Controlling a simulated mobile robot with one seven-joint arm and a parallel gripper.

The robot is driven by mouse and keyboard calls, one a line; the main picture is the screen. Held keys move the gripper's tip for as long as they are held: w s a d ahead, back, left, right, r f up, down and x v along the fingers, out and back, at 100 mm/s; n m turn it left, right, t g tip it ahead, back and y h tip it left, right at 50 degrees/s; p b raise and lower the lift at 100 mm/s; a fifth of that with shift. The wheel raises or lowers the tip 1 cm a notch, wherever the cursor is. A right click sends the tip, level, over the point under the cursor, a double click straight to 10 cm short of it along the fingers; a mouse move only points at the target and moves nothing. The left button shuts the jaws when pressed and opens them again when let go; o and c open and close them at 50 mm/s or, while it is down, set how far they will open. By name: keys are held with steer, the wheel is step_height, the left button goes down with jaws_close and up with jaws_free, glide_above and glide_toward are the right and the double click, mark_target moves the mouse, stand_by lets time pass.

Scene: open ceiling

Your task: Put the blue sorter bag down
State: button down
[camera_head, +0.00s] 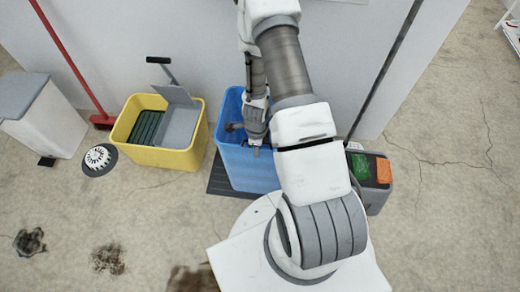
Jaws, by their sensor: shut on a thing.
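The blue sorter bag (252,172) is a tall, open-topped blue container in the middle of the view, close to the wall. My gripper (256,150) reaches down over its opening from above and is shut on the blue bag near its rim. The arm hides the bag's right side and part of its rim, and the exact contact of the fingers is too small to see. A dark slatted base (219,182) shows at the bag's lower left; I cannot tell whether the bag touches it.
A yellow mop bucket (162,157) with a grey wringer stands left of the bag. A red-handled broom (103,121), a white bin (48,122) and a round brush-like item (98,158) are farther left. A grey caddy (377,200) stands right. Stained floor (150,215) lies open in front.

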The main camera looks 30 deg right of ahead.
steer(key=shift+f, duration=0.2)
steer(key=shift+f, duration=0.15)
steer(key=c, duration=0.9)
jaws_free()
